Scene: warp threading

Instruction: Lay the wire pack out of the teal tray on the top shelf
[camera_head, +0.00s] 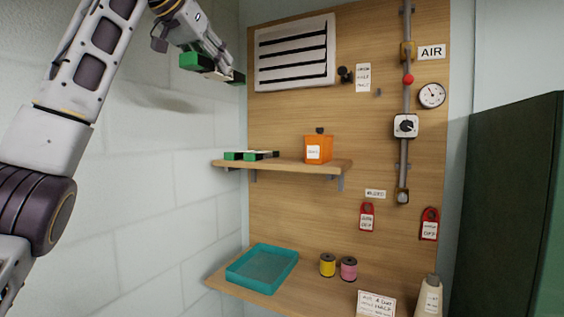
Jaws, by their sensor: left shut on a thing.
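My left gripper (222,66) is high at the upper left, shut on a wire pack (194,61) with a green block at its left end. The fingers hide part of the pack. It is in the air, well above the top shelf (300,166) and apart from it. A similar green-ended pack (235,156) lies on the left part of that shelf. The teal tray (262,268) stands on the lower shelf and looks empty. My right gripper is not in view.
An orange box (318,149) stands on the top shelf, right of the lying pack. A vent (294,52) is on the board above. Yellow (327,265) and pink (349,268) spools stand right of the tray. A vertical pipe (404,150) runs down the board's right side.

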